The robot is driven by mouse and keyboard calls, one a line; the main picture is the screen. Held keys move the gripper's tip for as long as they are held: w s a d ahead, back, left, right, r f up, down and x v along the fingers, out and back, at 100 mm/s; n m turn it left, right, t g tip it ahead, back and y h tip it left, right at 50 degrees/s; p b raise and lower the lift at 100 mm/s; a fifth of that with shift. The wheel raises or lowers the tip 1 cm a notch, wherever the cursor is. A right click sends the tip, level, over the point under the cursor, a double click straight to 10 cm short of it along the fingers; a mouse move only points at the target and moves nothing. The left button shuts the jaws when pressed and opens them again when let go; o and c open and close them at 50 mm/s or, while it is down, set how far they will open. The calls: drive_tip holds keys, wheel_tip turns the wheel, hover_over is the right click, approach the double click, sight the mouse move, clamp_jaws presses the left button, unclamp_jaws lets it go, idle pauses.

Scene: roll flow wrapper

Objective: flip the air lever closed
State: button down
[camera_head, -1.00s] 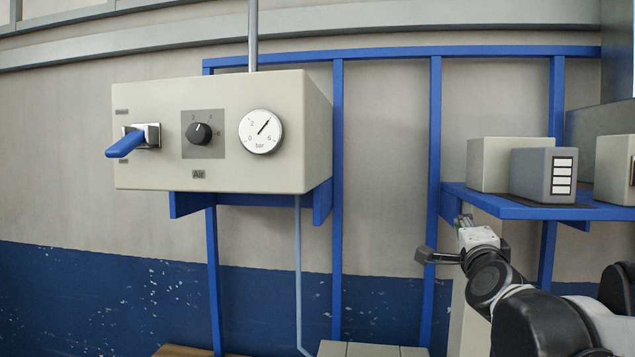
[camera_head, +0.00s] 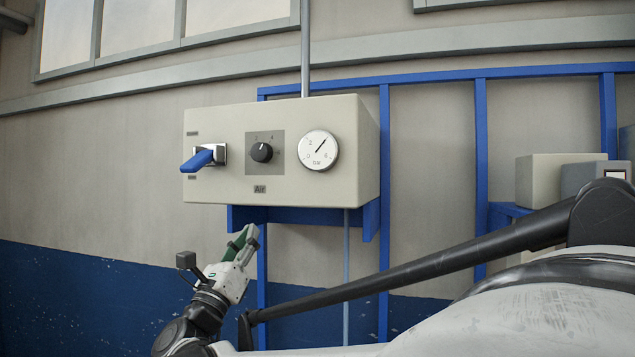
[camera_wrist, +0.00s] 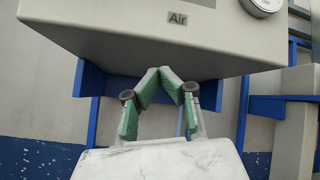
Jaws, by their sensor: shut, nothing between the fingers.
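The air lever (camera_head: 197,160) is a blue handle on a metal plate at the left of the beige air box's front. It points out and slightly down to the left. My gripper (camera_head: 246,236) is below the box, to the right of and lower than the lever, apart from it. In the wrist view my gripper (camera_wrist: 165,72) has green finger pads with the tips together and nothing held, under the bottom edge of the air box (camera_wrist: 130,35). The lever is not in the wrist view.
The box also carries a black knob (camera_head: 262,152) and a pressure gauge (camera_head: 318,150). A blue bracket (camera_head: 290,215) and frame posts (camera_head: 384,200) support it. A thin pipe (camera_head: 346,270) runs down below. The wall left of the box is clear.

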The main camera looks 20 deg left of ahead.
sight(199, 161)
drive_tip(key=s+a+m+t+y+p, duration=0.1)
drive_tip(key=s+a+m, duration=0.2)
drive_tip(key=s+a, duration=0.7)
drive_tip(key=shift+s+y+p, duration=0.3)
drive_tip(key=shift+s, duration=0.05)
drive_tip(key=shift+w+r, duration=0.1)
drive_tip(key=shift+r, duration=0.1)
drive_tip(key=w+r+p, duration=0.3)
drive_tip(key=w+r, duration=0.2)
drive_tip(key=r, duration=0.5)
drive_tip(key=shift+p, duration=0.4)
drive_tip(key=shift+r, duration=0.15)
drive_tip(key=shift+d, duration=0.1)
